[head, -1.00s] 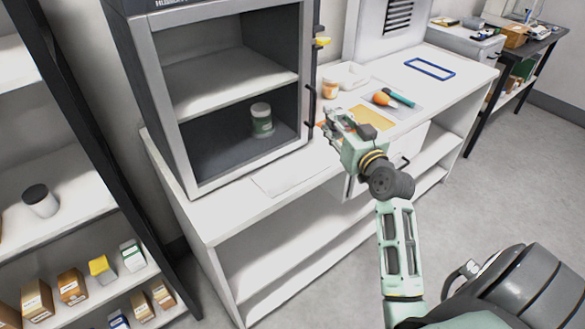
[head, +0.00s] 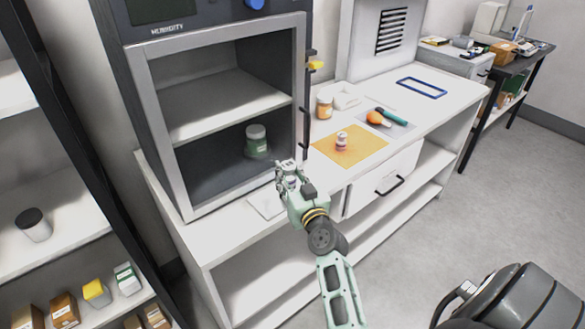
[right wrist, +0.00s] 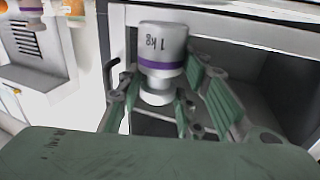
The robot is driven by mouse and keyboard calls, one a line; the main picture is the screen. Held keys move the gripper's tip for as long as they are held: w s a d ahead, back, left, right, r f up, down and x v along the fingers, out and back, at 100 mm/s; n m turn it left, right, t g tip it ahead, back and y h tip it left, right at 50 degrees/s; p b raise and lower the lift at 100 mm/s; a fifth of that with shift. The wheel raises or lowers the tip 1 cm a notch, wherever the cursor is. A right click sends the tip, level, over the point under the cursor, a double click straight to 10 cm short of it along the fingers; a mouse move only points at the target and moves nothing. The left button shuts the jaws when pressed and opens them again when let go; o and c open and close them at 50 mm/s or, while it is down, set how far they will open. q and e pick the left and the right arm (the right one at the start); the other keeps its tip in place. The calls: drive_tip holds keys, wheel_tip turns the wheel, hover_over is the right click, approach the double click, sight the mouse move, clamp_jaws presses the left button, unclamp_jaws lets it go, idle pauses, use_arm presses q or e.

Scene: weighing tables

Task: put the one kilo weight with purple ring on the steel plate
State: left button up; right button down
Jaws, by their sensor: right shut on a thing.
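My right gripper (head: 285,176) is shut on a metal weight marked 1 kg with a purple ring (right wrist: 163,60), seen upside down in the right wrist view. In the head view the gripper mostly hides this weight. The gripper is above the front of the white bench, before the open cabinet. A pale flat plate (head: 262,205), which looks like the steel plate, lies on the bench by the gripper and is partly covered by it. The weight looks held above the bench; the exact gap is unclear. My left gripper is not in view.
A similar small weight (head: 341,143) stands on an orange mat (head: 362,152).

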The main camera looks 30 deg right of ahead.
drive_tip(key=shift+f, duration=0.65)
drive_tip(key=shift+f, duration=0.1)
drive_tip(key=c, duration=1.2)
unclamp_jaws()
drive_tip(key=shift+f, duration=0.15)
